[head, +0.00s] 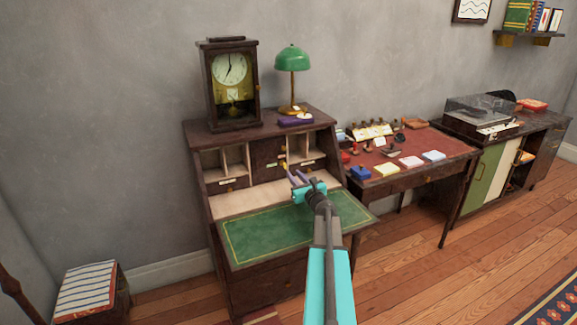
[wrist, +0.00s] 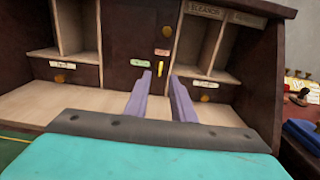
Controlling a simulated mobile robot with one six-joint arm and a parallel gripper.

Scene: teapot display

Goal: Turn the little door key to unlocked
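The small door (wrist: 137,30) is dark brown and sits in the middle of the writing desk's upper section. A small yellow piece, apparently the key (wrist: 160,69), stands upright low on the door. A green label (wrist: 141,63) is at its left and an orange label (wrist: 162,52) is just above it. In the head view the key area is small and close to my fingers. My gripper (wrist: 158,82) has two purple fingers, spread apart with nothing between them. They point at the door, and the key shows in the gap beyond their tips. It also shows in the head view (head: 295,178).
Open pigeonholes (wrist: 72,28) and small drawers with brass knobs flank the door. The green writing surface (head: 275,235) lies below my arm. A clock (head: 232,85), a green lamp (head: 292,60) and a purple item (head: 295,120) stand on top. A red-topped table (head: 445,148) is right.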

